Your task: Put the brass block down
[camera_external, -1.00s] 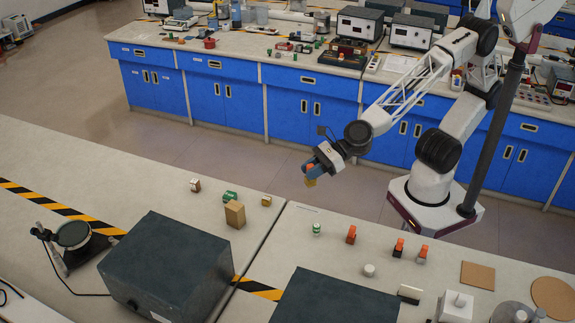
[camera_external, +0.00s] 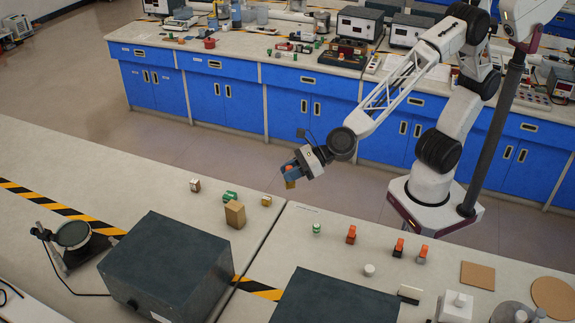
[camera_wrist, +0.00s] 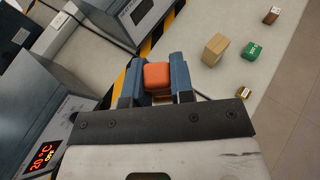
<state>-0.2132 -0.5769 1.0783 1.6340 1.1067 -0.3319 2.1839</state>
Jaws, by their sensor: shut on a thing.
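In the external view the held brass block (camera_external: 290,184) shows a brass-coloured lower end below the fingers. In the wrist view an orange top of the held block (camera_wrist: 158,76) sits between the two blue-grey fingers, and its lower part is hidden. The block is clear of the bench.
On the front bench stand a tan block (camera_external: 235,215), a green piece (camera_external: 230,196), a small brass-coloured piece (camera_external: 266,201) and a white-and-brown cube (camera_external: 195,185). A large grey box (camera_external: 165,265) stands nearer. Orange-topped pieces (camera_external: 351,235) stand right. Bare bench lies left.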

